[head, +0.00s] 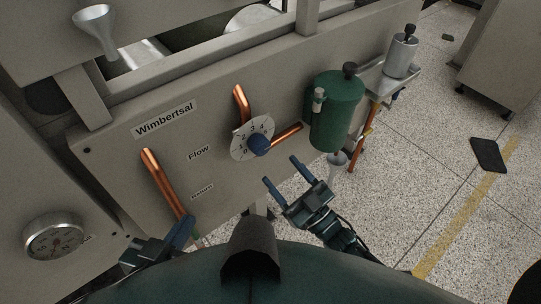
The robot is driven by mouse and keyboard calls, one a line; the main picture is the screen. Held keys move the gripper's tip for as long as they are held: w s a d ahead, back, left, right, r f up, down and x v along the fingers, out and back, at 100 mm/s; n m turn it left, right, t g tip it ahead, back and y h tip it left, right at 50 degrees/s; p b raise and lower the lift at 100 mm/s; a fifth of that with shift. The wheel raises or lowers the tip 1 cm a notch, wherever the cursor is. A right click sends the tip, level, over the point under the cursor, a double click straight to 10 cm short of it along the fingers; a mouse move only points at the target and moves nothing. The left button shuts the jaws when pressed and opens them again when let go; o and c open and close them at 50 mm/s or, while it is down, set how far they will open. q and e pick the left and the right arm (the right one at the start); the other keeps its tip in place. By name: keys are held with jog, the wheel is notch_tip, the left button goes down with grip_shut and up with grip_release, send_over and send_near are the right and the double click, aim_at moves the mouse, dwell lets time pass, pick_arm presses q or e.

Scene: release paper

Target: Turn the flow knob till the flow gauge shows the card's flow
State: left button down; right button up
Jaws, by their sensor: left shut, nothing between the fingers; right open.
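A blue knob (258,145) sits at the lower right of a round white numbered dial (240,150) on the grey panel. A "Flow" label (198,152) is left of the dial. A round metal-rimmed gauge (55,238) is at the lower left; its reading is too small to tell, and I cannot tell whether it is the flow gauge. I cannot make out a card with a flow value. My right gripper (281,171) is open and empty, below and right of the knob, apart from it. My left gripper (184,232) is shut and empty near the lower end of the left copper pipe.
Copper pipes (163,182) stand out from the panel, one close to my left gripper and others beside the dial. A green canister (336,112) and a shelf with a silver cylinder (401,55) are at the right. Open speckled floor (420,165) lies further right.

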jog(key=v, duration=0.5)
jog(key=shift+d, duration=0.1)
dwell(0.3)
